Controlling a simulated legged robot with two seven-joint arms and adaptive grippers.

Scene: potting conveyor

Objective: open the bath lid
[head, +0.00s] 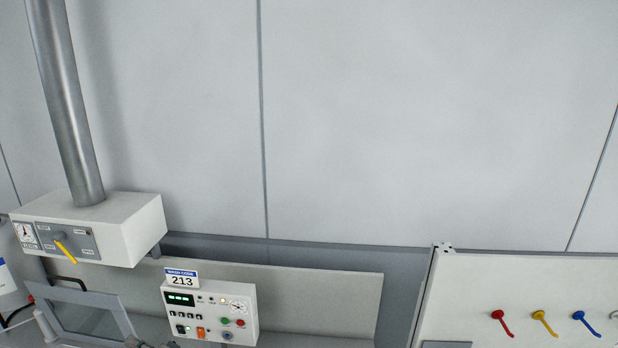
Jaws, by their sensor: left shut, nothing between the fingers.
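A grey-framed panel with a glass pane (88,314), which looks like the bath lid, is at the lower left. It looks tilted, and its lower edge is partly cut off, so I cannot tell how far it is open. A black bar handle (68,281) shows at its upper left corner. Only a small part of my left gripper (136,342) shows at the bottom edge, by the panel's lower right corner. It is shut with nothing held. Whether it touches the panel is unclear. My right gripper is out of view.
A white control box (210,312) marked 213 stands right of the panel. A white housing (138,228) with a yellow lever (65,252) and steel pipe (70,110) overhangs at the left. A white board (520,280) with coloured levers is at the right.

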